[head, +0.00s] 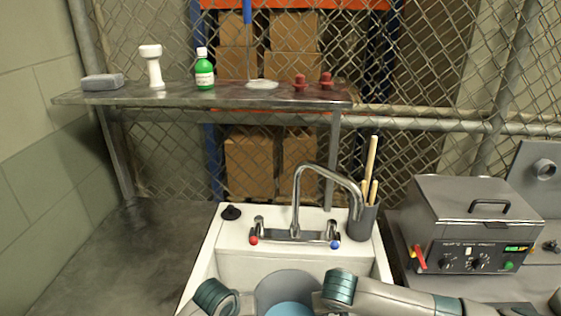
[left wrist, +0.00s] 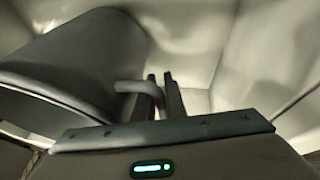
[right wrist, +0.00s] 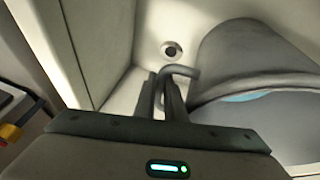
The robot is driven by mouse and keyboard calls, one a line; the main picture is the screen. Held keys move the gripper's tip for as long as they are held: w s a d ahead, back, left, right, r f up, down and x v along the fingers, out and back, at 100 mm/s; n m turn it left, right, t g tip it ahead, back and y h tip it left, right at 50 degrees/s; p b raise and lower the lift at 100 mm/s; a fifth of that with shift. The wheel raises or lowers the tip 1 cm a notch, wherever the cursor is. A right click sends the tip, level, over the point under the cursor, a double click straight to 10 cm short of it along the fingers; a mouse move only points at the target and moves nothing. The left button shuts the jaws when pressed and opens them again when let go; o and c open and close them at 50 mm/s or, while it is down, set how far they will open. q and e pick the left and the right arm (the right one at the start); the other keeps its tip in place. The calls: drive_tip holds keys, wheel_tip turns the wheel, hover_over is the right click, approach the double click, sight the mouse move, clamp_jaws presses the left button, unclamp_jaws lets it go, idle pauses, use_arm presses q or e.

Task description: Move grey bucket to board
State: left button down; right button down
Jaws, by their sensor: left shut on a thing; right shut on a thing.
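The grey bucket (head: 284,282) is inside the white sink (head: 230,265) in the head view, with a light blue surface showing inside it. It also fills the left of the left wrist view (left wrist: 70,60) and the right of the right wrist view (right wrist: 250,55). My left gripper (left wrist: 163,95) is shut on a bent grey handle at one side of the bucket. My right gripper (right wrist: 163,95) is shut on the matching handle at the other side. In the head view the fingertips are hidden below my forearms. The board cannot be made out for certain.
A curved faucet (head: 318,175) rises behind the bucket. A grey holder (head: 362,222) with wooden sticks stands at the sink's back right corner. A grey machine (head: 475,225) is at the right. The dark counter (head: 130,250) left of the sink is clear. A shelf (head: 210,97) holds a green bottle (head: 204,72).

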drive_tip(key=shift+w+f, duration=0.1)
drive_tip(key=shift+f, duration=0.25)
use_arm(q)
drive_tip(key=shift+f, duration=0.4)
drive_tip(key=shift+r, duration=0.15)
use_arm(e)
drive_tip(key=shift+r, duration=0.15)
